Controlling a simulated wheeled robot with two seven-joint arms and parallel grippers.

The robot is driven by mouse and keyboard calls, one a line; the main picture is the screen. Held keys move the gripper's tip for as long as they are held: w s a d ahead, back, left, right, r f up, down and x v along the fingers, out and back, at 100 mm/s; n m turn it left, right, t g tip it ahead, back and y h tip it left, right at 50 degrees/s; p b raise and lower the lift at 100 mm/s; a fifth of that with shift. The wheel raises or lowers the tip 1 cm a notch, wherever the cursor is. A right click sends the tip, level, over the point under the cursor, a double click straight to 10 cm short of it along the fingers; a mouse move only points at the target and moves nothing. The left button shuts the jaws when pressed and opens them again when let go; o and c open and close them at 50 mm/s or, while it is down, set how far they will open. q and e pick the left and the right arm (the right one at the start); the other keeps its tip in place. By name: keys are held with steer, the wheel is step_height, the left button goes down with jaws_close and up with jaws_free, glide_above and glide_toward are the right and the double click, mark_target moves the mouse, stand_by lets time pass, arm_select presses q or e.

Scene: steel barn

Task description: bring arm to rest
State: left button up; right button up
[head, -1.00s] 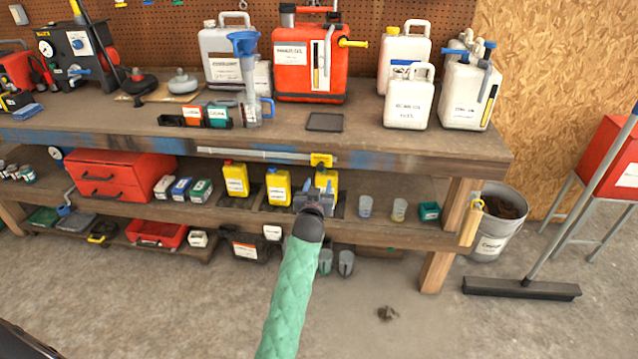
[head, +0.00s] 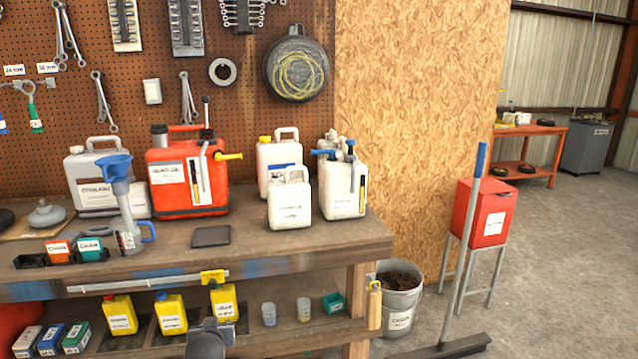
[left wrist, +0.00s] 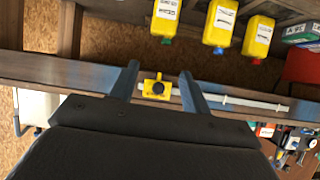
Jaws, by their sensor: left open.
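My left gripper (head: 212,330) shows at the bottom edge of the head view, in front of the lower shelf and just below the yellow slider (head: 213,277) of a long metal rule (head: 145,284) on the bench's front edge. In the left wrist view, the two fingers of the left gripper (left wrist: 159,75) are spread apart with nothing held between them. The yellow slider (left wrist: 158,89) shows beyond the gap, at a distance I cannot tell. My right gripper is not in view.
Yellow bottles (head: 171,314) and small cups (head: 269,314) stand on the lower shelf. The bench top (head: 290,249) holds jugs and a red can (head: 187,180). A bucket (head: 398,300), broom (head: 465,245) and red box (head: 484,213) stand right; open floor (head: 570,260) lies beyond.

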arm_select(q)
steer(key=s+d+f+m+g+h+p, duration=0.15)
steer(key=s+d, duration=0.25)
steer(key=s, duration=0.5)
steer(key=s+d+m+g+h+p, duration=0.1)
steer(key=s+d+g, duration=0.25)
steer(key=s, duration=0.55)
steer(key=s+d+f+m+g+h+p, duration=0.1)
steer(key=s+d+h, duration=0.1)
steer(key=s+d, duration=0.5)
steer(key=s+f+g+p, duration=0.1)
steer(key=s+f+g, duration=0.1)
steer(key=s, duration=0.8)
steer(key=s+f+m+g+p, duration=0.1)
steer(key=s+f, duration=0.3)
steer(key=s, duration=0.7)
steer(key=shift+s+f+g, duration=0.2)
steer(key=shift+g, duration=0.2)
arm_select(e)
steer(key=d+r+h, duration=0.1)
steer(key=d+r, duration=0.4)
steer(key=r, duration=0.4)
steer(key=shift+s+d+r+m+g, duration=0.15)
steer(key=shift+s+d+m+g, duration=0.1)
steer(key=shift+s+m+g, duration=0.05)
arm_select(q)
steer(key=shift+d, duration=0.1)
steer(key=shift+s, duration=0.1)
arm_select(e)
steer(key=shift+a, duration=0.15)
